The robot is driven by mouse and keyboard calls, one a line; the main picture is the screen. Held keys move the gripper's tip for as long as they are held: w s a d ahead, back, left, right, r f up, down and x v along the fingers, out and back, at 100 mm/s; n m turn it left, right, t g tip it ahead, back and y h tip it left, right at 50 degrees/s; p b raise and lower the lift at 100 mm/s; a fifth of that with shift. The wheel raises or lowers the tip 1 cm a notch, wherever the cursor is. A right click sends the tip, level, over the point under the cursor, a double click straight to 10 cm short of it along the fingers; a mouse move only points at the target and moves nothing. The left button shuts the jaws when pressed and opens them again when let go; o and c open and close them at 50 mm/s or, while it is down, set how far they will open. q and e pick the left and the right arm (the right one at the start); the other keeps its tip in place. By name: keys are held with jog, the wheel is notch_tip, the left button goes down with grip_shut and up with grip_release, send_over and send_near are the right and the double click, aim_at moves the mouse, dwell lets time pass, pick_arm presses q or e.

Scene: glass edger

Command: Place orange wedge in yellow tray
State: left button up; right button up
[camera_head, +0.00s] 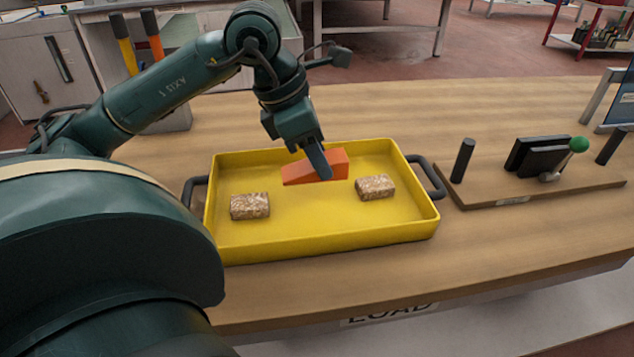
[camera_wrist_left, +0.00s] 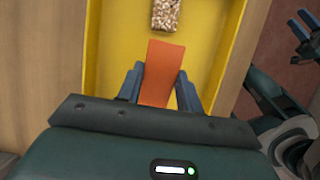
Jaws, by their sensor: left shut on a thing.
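The orange wedge (camera_head: 334,162) is inside the yellow tray (camera_head: 330,237), towards its back middle. My left gripper (camera_head: 319,172) reaches down into the tray and is shut on the wedge. In the left wrist view the wedge (camera_wrist_left: 161,75) sits between the two fingers (camera_wrist_left: 160,92), with the tray floor (camera_wrist_left: 205,45) behind it. I cannot tell whether the wedge touches the tray floor. My right gripper is not in view in the head view.
Two speckled brown blocks lie in the tray, one at the left (camera_head: 250,206) and one at the right (camera_head: 375,187). A wooden board (camera_head: 510,190) with black pegs and a green-knobbed lever (camera_head: 578,145) stands right of the tray. The table behind the tray is clear.

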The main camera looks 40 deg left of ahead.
aim_at(292, 171)
pick_arm(q)
jog(key=shift+f+b, duration=0.75)
jog(key=shift+f, duration=1.95)
jog(key=shift+f, duration=0.15)
jog(key=o, duration=1)
jog(key=shift+r, duration=0.3)
jog(key=v, duration=1)
jog(key=shift+a+r, duration=0.1)
jog(key=shift+r, duration=0.2)
jog(key=shift+s+a+r, duration=0.15)
jog(key=shift+s+r, duration=0.1)
jog(key=shift+r, duration=0.25)
